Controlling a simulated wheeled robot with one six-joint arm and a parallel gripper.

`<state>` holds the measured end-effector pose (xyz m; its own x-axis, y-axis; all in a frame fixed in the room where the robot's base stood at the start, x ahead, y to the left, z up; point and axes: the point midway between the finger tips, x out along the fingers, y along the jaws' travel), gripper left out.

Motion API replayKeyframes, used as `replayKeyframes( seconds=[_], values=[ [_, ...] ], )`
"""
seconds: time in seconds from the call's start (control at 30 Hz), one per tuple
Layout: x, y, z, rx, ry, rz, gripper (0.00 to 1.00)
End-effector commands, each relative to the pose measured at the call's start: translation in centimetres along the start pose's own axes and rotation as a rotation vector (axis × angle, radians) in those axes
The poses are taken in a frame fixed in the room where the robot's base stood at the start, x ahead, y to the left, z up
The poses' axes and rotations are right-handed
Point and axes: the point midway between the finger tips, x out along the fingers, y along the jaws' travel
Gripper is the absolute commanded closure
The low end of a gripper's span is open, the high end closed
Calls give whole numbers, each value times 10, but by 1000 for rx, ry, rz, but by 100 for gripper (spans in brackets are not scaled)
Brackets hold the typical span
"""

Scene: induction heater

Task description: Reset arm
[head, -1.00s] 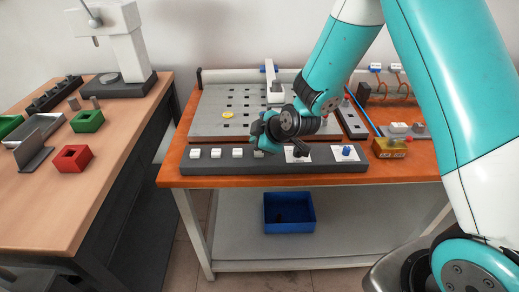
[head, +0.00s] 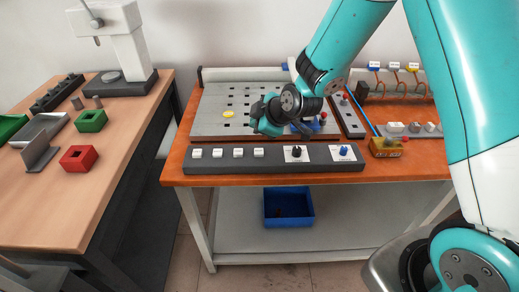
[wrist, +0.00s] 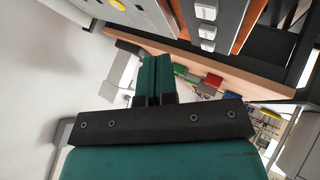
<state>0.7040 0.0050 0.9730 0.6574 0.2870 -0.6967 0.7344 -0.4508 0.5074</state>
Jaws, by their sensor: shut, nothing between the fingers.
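My gripper (head: 262,116) is above the near part of the grey perforated plate (head: 210,118) in the head view, behind the dark control strip and clear of it. In the wrist view my gripper (wrist: 154,60) shows its two teal fingers pressed together with nothing between them. My arm comes down from the upper right and hides part of the plate and what lies behind it.
The dark control strip (head: 215,167) with white buttons and two knobs lies along the bench's front edge. A yellow disc (head: 229,114) sits on the plate. A blue bin (head: 288,208) is below.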

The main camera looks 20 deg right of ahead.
Motion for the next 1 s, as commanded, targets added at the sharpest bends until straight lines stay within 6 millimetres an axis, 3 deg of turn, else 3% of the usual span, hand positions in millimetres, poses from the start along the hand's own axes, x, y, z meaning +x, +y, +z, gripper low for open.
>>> replayKeyframes(
  seconds=[0.33,0.47,0.57,0.73,0.9,1.0],
  values=[
    [0,0,0,1,0,-1,100],
    [-16,-4,-13,50,6,-40,100],
    [-50,-16,-36,155,4,-128,100],
    [-142,-64,-73,395,-74,-351,100],
    [-231,-119,-79,572,-238,-517,100],
    [-267,-142,-73,633,-330,-564,100]
  ],
)
